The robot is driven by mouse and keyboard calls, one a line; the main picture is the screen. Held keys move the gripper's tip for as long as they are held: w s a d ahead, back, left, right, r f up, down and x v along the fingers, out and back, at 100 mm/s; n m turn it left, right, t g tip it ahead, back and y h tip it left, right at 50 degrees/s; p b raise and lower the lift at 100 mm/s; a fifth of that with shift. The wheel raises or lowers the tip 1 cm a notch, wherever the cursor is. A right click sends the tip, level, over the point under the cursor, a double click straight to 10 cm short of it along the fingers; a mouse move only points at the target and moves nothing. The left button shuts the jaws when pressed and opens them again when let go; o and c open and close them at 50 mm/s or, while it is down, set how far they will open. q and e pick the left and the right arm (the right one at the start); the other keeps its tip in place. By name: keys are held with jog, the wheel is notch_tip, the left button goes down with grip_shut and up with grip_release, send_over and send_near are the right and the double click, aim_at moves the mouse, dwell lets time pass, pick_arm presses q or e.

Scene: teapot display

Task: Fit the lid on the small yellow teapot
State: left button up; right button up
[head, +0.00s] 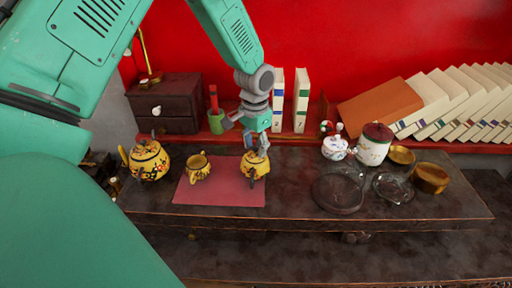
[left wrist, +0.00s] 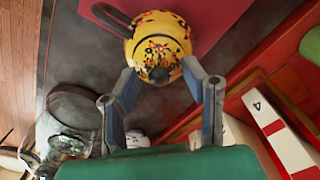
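A small yellow teapot (head: 250,163) with a dark handle stands near the right edge of the red mat. In the left wrist view its yellow flowered body (left wrist: 157,30), black handle (left wrist: 112,18) and a black knob (left wrist: 159,75) on the near side show. My left gripper (head: 257,151) is just above it, pointing down. Its two fingers are apart, one on each side of the knob, with gaps visible; I cannot tell whether they touch the pot. I see no separate lid. My right gripper is not in view.
A larger yellow teapot (head: 150,162) stands left of the red mat (head: 220,192). Books (head: 301,100) and a drawer box (head: 165,105) line the back.

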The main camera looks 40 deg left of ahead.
pick_arm(q)
notch_tip(320, 180, up, 11)
jog(key=shift+r, duration=0.15)
dwell(0.4)
